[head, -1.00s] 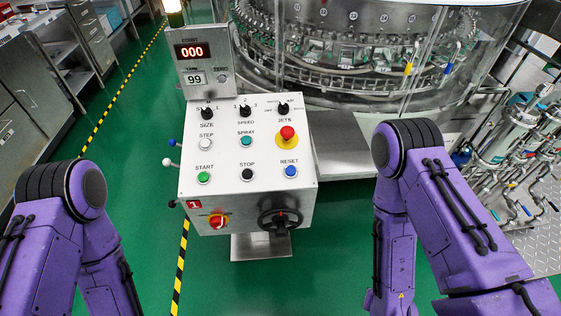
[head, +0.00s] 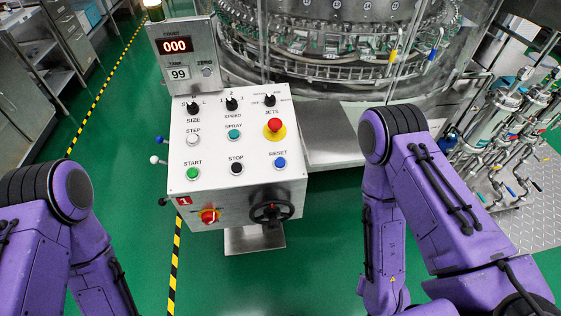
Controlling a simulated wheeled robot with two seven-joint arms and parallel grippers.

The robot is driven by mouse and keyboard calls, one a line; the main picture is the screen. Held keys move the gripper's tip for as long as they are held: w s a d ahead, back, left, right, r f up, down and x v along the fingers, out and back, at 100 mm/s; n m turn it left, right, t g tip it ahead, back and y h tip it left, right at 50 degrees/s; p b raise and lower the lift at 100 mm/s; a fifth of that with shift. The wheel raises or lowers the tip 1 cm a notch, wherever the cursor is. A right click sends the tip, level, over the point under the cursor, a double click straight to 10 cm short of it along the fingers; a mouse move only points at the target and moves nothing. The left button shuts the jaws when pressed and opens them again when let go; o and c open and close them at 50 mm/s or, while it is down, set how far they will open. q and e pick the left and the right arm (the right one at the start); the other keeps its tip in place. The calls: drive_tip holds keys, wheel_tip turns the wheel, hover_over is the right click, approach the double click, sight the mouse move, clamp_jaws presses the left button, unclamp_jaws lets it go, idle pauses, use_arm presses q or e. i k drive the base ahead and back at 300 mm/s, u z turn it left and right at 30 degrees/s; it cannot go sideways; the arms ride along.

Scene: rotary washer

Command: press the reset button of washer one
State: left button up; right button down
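The control box (head: 214,155) of the washer stands ahead of me and carries a red plate with the number 1. Its blue button (head: 279,163), labelled RESET, is at the lower right of the sloped panel. A black STOP button (head: 236,168) and a green START button (head: 193,173) sit in the same row to its left. Nothing covers the RESET button. My two purple arms show at the lower left and lower right, both apart from the panel. Neither gripper is in the picture.
A display post (head: 185,55) reading 000 and 99 rises behind the panel. A red emergency knob (head: 275,125) sits above RESET. A black handwheel (head: 271,211) sticks out below it. The glass-walled washer (head: 345,65) stands behind. Green floor (head: 325,270) is clear in front.

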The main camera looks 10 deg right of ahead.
sight(279, 162)
drive_tip(key=k, duration=0.65)
drive_tip(key=z, duration=0.55)
drive_tip(key=i, duration=1.05)
drive_tip(key=u, duration=0.4)
